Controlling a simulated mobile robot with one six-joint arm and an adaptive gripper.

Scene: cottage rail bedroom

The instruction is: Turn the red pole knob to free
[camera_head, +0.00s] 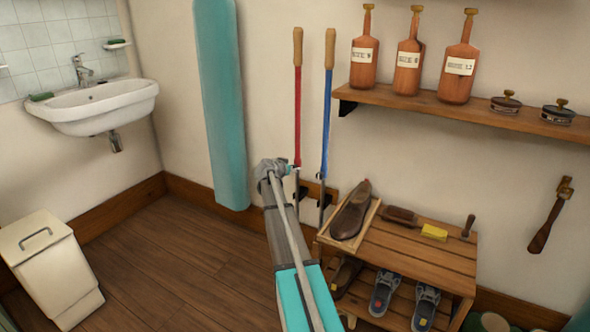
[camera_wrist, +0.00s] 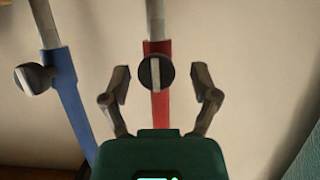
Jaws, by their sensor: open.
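The red pole (camera_head: 297,115) stands upright against the wall, with a wooden handle at its top. In the wrist view its red sleeve (camera_wrist: 160,104) carries a dark round knob (camera_wrist: 153,73) with a pale bar that looks about in line with the pole. My gripper (camera_wrist: 161,78) is open, with one finger on each side of the knob and a visible gap on both sides. Whether the fingertips reach the knob in depth, I cannot tell. In the head view my gripper (camera_head: 284,169) is at the lower part of the red pole, where the knob is not clearly visible.
A blue pole (camera_head: 327,120) stands close on the right in the head view; its knob (camera_wrist: 35,79) is at left in the wrist view. A wooden shoe rack (camera_head: 420,262) stands to the right. A teal board (camera_head: 222,110) leans at left. Floor (camera_head: 180,260) is clear.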

